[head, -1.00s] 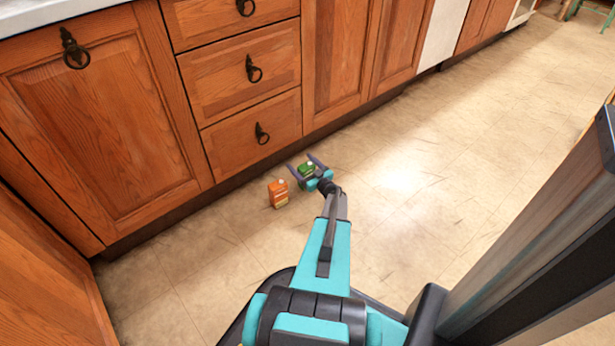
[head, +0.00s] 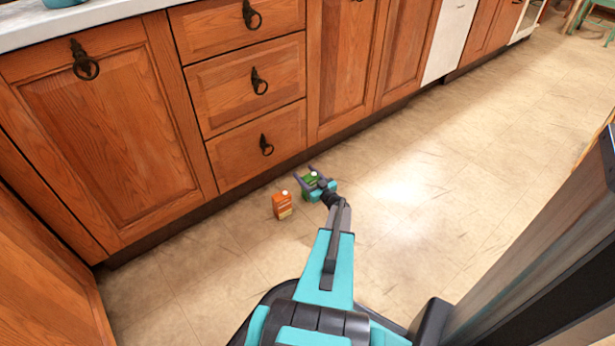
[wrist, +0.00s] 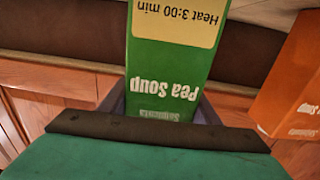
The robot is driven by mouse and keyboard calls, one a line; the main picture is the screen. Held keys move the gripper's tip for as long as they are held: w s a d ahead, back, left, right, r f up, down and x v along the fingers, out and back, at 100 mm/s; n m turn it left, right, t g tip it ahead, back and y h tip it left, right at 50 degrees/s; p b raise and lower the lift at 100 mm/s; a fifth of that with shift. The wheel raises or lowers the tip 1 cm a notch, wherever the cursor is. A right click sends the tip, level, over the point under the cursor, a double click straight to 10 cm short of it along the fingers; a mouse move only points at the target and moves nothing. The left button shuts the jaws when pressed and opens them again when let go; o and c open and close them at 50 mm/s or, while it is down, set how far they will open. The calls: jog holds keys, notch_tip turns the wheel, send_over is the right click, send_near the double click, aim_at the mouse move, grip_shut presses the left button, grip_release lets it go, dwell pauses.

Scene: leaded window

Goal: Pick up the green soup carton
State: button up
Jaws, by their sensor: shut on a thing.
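The green soup carton (head: 309,178) is between the fingers of my gripper (head: 311,179), low over the floor near the cabinets. In the wrist view the carton (wrist: 172,75) fills the middle, its "Pea Soup" label upside down, with a yellow "Heat 3:00 min" panel. My gripper is shut on it. The carton's lower part is hidden in the head view, so I cannot tell whether it touches the floor.
An orange carton (head: 282,204) stands upright on the floor just left of my gripper; it also shows at the right of the wrist view (wrist: 293,88). Wooden cabinets (head: 258,140) line the back. The tiled floor (head: 440,180) to the right is clear.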

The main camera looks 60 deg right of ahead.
jog(key=s+a+r+p, duration=0.2)
jog(key=s+a+p, duration=0.1)
jog(key=s, duration=0.4)
jog(key=s+a+r+p, duration=0.2)
jog(key=s+a+p, duration=0.1)
jog(key=s, duration=0.4)
jog(key=shift+s+a+r, duration=0.25)
jog(key=shift+a, duration=0.1)
